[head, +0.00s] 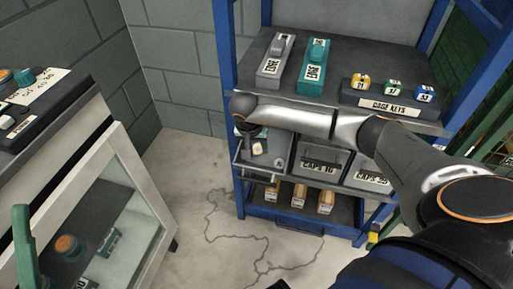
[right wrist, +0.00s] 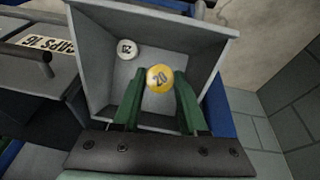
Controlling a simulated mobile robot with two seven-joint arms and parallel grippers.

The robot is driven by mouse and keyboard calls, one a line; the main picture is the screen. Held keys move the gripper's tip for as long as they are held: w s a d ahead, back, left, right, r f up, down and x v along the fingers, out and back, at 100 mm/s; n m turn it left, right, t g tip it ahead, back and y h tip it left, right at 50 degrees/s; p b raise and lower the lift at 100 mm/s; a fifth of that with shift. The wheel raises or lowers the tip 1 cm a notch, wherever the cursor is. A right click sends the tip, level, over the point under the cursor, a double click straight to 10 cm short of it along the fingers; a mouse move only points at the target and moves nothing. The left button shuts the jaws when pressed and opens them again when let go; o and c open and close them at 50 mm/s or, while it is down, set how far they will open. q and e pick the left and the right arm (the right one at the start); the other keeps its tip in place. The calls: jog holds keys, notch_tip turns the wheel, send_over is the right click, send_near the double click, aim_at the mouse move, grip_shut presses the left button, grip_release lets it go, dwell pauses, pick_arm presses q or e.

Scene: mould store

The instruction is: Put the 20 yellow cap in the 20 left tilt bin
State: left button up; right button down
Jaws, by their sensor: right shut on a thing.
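My right gripper (right wrist: 158,92) has green fingers shut on the yellow cap (right wrist: 159,79), which is marked 20. It holds the cap at the open mouth of the grey left bin (right wrist: 95,50). My left gripper is not in view.
Bins labelled CAPS 16 (head: 322,163) and CAPS 33 (head: 368,173) stand to the right. Above is a shelf with grey (head: 274,58) and teal (head: 314,65) EDGE holders and a CAGE KEYS block (head: 390,103). A glass-fronted cabinet (head: 95,215) stands left, with clear floor between.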

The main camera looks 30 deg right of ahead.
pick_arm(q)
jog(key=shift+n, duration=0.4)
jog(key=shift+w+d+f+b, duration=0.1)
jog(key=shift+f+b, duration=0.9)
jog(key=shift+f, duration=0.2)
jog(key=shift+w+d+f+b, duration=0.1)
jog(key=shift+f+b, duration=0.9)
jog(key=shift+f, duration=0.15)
pick_arm(e)
jog(key=shift+w+d+f, duration=0.35)
jog(key=shift+d+f, duration=0.05)
jog(key=shift+f, duration=0.2)
jog(key=shift+w+d+f, duration=0.3)
jog(key=shift+d+f, duration=0.05)
jog(key=shift+f, duration=0.3)
jog(key=shift+w+d+f, duration=0.35)
jog(key=shift+d+f, duration=0.05)
jog(key=shift+f, duration=0.2)
jog(key=shift+c, duration=1.8)
grip_release()
